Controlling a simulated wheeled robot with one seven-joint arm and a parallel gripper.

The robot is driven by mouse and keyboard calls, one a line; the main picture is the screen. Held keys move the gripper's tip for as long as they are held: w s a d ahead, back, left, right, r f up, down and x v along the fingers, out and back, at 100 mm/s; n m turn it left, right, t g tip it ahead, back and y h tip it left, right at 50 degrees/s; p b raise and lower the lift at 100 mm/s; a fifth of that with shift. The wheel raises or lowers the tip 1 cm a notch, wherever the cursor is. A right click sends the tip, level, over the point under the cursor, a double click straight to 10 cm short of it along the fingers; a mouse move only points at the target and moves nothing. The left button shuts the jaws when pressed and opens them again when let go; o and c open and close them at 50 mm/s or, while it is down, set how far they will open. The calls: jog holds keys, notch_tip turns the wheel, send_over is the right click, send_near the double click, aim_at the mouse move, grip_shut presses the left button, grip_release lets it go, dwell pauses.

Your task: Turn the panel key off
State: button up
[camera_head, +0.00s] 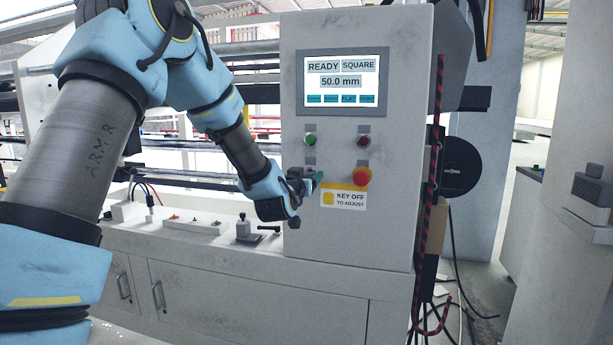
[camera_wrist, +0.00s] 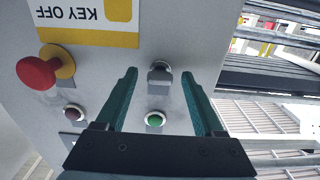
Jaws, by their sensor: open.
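The panel key (camera_wrist: 159,76) shows in the wrist view as a small dark and silver knob standing out from the grey panel. My gripper (camera_wrist: 158,71) is open, with one teal finger on each side of the key. I see gaps between the key and both fingers, so they appear apart. In the head view my gripper (camera_head: 317,180) is at the left part of the panel (camera_head: 390,225), below the green button, and it hides the key there. The panel screen (camera_head: 344,80) reads "READY", "SQUARE" and "50.0 mm".
A red emergency button on a yellow base (camera_head: 362,176) is to the right of my gripper. A green button (camera_head: 310,140) and a dark red button (camera_head: 363,141) are above. A "KEY OFF TO ADJUST" label (camera_head: 344,199) is below. Rails and a bench (camera_head: 150,240) lie left.

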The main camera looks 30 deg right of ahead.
grip_shut()
dwell(0.4)
jog(key=shift+m+b, duration=0.3)
jog(key=shift+b, duration=0.1)
jog(key=m+b, duration=1.1)
jog(key=m, duration=0.6)
jog(key=shift+b, duration=0.35)
jog(key=shift+m, duration=0.3)
grip_release()
